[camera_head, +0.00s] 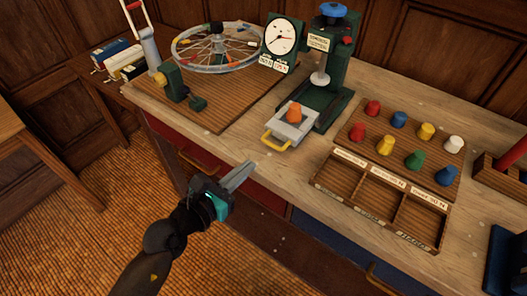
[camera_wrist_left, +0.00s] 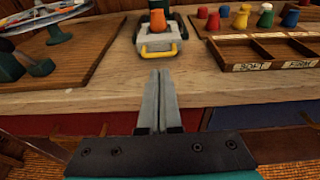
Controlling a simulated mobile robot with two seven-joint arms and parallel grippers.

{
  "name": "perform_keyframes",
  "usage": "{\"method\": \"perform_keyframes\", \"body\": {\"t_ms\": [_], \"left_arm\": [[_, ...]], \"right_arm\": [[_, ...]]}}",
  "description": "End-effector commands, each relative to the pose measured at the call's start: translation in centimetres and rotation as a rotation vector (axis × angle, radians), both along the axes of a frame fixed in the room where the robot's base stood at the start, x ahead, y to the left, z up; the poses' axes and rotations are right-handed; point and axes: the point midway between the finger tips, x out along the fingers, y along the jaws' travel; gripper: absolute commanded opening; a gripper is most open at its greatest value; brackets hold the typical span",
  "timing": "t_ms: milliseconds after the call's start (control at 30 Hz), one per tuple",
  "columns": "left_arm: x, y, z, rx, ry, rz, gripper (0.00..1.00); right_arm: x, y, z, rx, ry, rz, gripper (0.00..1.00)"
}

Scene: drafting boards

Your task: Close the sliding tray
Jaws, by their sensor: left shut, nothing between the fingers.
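The sliding tray (camera_head: 291,123) is a pale grey plate with a yellow handle (camera_head: 278,141). It sticks out toward the front edge from the base of a green press-like device (camera_head: 329,70). An orange piece (camera_head: 295,112) sits on the tray. In the left wrist view the tray (camera_wrist_left: 158,37) lies straight beyond my fingers, with its yellow handle (camera_wrist_left: 158,50) facing me. My left gripper (camera_head: 240,175) is shut and empty, in front of the table's front edge and apart from the handle; it also shows in the left wrist view (camera_wrist_left: 159,100). My right gripper is not in view.
A wheel on a wooden board (camera_head: 218,113) stands left of the tray. Several coloured pegs on a board (camera_head: 357,133) and a compartmented wooden box (camera_head: 327,180) lie to the right. A dial (camera_head: 281,37) stands behind. The tabletop before the handle is clear.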

Motion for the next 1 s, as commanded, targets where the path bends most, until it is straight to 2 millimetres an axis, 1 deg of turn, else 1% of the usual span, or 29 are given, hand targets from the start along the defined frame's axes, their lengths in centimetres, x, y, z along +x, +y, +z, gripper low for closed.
{"method": "perform_keyframes", "body": {"t_ms": [33,200,433,633,1000], "left_arm": [[0.9,-0.6,-0.2,-0.003,-0.001,0.000,0.00],[3.2,-2.3,-0.8,-0.003,-0.002,-0.002,0.00],[5.5,-3.8,-1.6,-0.001,0.001,0.000,0.00],[6.2,-4.3,-1.7,0.000,0.002,-0.001,0.00],[6.3,-4.2,-1.7,0.000,0.001,-0.001,0.00]], "right_arm": [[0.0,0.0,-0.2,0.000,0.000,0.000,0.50],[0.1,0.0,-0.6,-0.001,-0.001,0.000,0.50],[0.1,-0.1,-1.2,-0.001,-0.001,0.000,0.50],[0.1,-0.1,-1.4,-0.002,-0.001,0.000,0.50],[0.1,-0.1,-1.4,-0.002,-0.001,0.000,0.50]]}}
